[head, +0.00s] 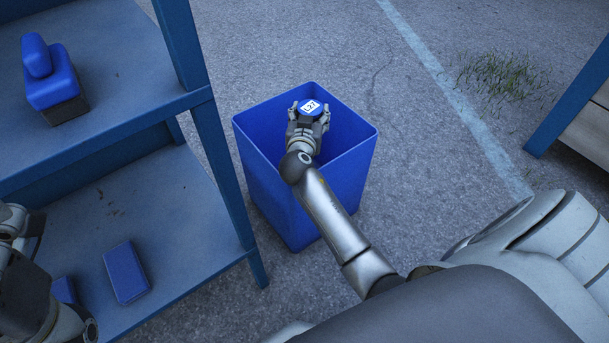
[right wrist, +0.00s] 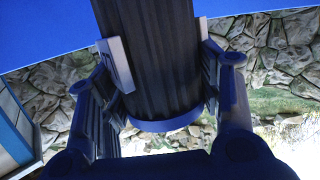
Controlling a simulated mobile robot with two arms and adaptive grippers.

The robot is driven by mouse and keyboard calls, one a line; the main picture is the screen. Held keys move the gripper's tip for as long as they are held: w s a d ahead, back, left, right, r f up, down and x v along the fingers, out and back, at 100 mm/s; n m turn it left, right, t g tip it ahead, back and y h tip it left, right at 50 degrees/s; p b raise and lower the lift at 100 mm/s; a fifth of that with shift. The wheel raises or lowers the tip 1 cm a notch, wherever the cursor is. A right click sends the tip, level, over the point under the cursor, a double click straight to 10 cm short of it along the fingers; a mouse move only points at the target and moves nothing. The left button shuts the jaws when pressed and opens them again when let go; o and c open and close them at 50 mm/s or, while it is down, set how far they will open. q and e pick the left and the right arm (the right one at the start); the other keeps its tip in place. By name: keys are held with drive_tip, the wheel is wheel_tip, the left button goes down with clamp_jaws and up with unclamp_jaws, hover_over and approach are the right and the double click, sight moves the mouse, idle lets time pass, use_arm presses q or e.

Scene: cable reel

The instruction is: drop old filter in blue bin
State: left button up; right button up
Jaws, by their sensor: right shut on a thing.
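The old filter (head: 311,106) shows its round blue cap with a white label reading L27 in the head view. In the right wrist view it is a dark ribbed cylinder (right wrist: 150,60) with a blue rim. My right gripper (head: 308,118) is shut on it, with a finger on each side. The filter and gripper appear over the open mouth of the blue bin (head: 268,185); their exact height against the rim is unclear. The bin stands upright on the ground. Part of my left arm shows at the lower left edge; its fingers cannot be made out clearly.
A blue shelf rack (head: 215,150) stands left of the bin. A blue-and-black object (head: 52,80) is on its upper shelf, and a blue box (head: 126,272) lies on the lower one. Another blue-framed bench (head: 570,100) is at right. Pavement behind the bin is clear.

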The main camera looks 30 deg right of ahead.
drive_tip(key=shift+r, duration=0.1)
drive_tip(key=o, duration=1.2)
drive_tip(key=shift+o, duration=0.7)
wheel_tip(320, 180, up, 10)
drive_tip(key=shift+f, duration=0.1)
